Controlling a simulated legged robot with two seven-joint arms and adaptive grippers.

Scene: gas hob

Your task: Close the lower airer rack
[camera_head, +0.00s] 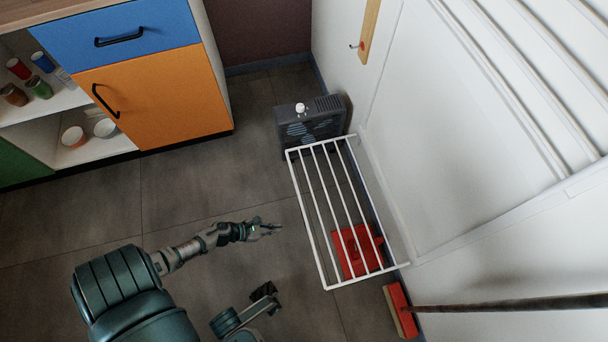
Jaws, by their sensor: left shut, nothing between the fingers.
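The lower airer rack (324,216), a white frame with several bars, sticks out from the white wall unit on the right, open above the floor. My left gripper (278,228) is shut and empty. In the picture it is just left of the rack's outer rail, with a small gap between them. Its height relative to the rack is hard to tell.
An upper rack (490,47) shows at the top right. A dark fan heater (311,123) stands behind the lower rack. A red object (352,250) is seen through its bars. A red broom (398,308) is at lower right. Coloured cabinets (150,95) stand at upper left. Floor between is clear.

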